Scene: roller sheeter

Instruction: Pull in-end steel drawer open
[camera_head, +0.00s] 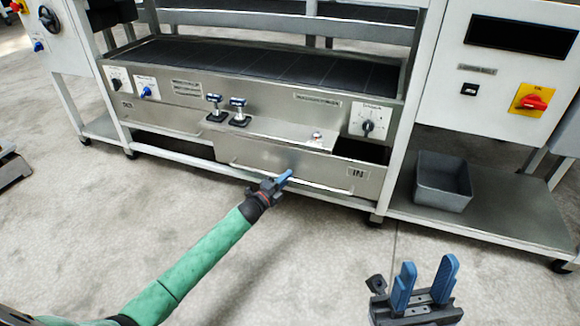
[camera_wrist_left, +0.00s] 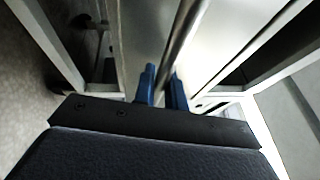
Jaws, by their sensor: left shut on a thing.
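The in-end steel drawer (camera_head: 250,153) is the right one in the machine's front, with an "IN" label at its right end. It stands partly out, with a dark opening showing behind its right end. A thin bar handle (camera_head: 325,186) runs along its front. My left gripper (camera_head: 284,178) is at that handle, near the middle of the drawer front. In the left wrist view the blue fingers stand on either side of the steel bar (camera_wrist_left: 186,35), shut on it. My right gripper (camera_head: 426,283) is open and empty, above the floor at the lower right.
The closed-looking left drawer (camera_head: 165,117) is beside it. A grey bin (camera_head: 443,181) stands on the low shelf (camera_head: 490,212) at right. The concrete floor in front is clear.

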